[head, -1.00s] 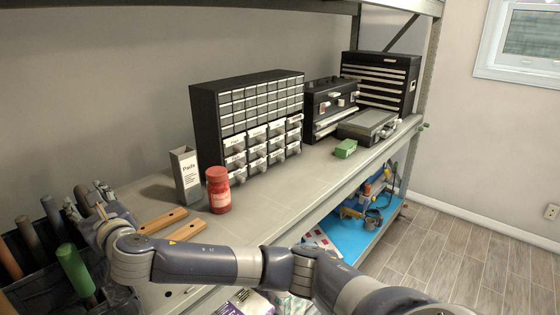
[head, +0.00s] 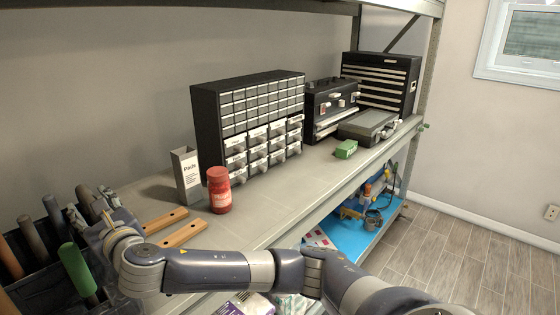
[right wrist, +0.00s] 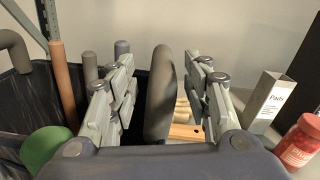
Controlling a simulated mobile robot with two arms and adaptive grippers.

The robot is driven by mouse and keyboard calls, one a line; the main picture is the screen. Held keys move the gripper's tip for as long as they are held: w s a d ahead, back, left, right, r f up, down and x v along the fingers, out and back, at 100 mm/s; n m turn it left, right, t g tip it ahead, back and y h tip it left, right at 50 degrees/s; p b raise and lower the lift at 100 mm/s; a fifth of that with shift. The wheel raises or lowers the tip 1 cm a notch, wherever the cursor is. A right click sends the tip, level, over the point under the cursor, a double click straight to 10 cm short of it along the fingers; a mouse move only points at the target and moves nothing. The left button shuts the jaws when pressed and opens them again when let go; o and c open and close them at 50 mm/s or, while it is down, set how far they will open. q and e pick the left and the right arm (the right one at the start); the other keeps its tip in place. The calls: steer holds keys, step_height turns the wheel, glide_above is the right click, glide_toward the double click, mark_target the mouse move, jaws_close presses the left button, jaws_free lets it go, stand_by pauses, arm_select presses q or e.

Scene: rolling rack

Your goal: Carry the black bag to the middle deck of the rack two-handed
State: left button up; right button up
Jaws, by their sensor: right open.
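The black bag (head: 45,290) is an open tool bag at the lower left of the head view, with several tool handles standing in it. Its dark side also shows in the right wrist view (right wrist: 30,110). My right gripper (head: 92,208) is at the bag's upper right edge. In the right wrist view, my right gripper (right wrist: 160,68) is open, with a dark grey rounded bar, apparently the bag's handle, between its fingers. I cannot tell whether the fingers touch it. The rack's grey middle deck (head: 265,205) runs from lower left to upper right. My left gripper is not in view.
Bare deck lies in front of the cabinet. A lower deck with a blue mat (head: 350,238) is below.

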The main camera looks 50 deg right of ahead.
steer(key=s, duration=0.9)
stand_by(0.4)
